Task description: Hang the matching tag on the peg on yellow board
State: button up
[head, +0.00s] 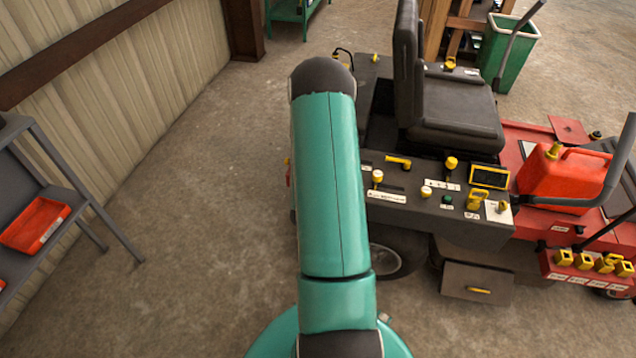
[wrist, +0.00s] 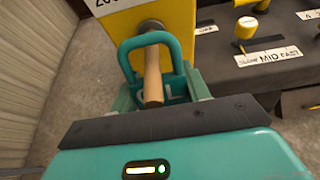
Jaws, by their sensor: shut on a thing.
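In the wrist view the yellow board (wrist: 178,18) stands upright ahead, with a white label partly cut off at the top. A wooden peg (wrist: 152,72) sticks out from a dark round base on the board towards me. A teal loop (wrist: 176,46), seemingly the top of the held tag, surrounds the peg in the picture, and the peg's near end shows in front of the loop's lower part. My gripper (wrist: 162,93) is shut on the tag, just below and around the peg. The tag's lower part and any marking are hidden. In the head view my arm hides gripper, tag and board.
A dark control panel (head: 410,195) with yellow knobs lies right of my arm, below a black seat (head: 455,105). A red fuel can (head: 560,180) stands further right. A grey shelf with a red tray (head: 35,224) is at the left. The floor between is clear.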

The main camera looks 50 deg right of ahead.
jog(key=shift+s+d+f, duration=0.2)
jog(key=shift+d+f, duration=0.05)
jog(key=shift+d, duration=0.15)
jog(key=o, duration=0.8)
jog(key=shift+a, duration=0.1)
jog(key=shift+o, duration=1.1)
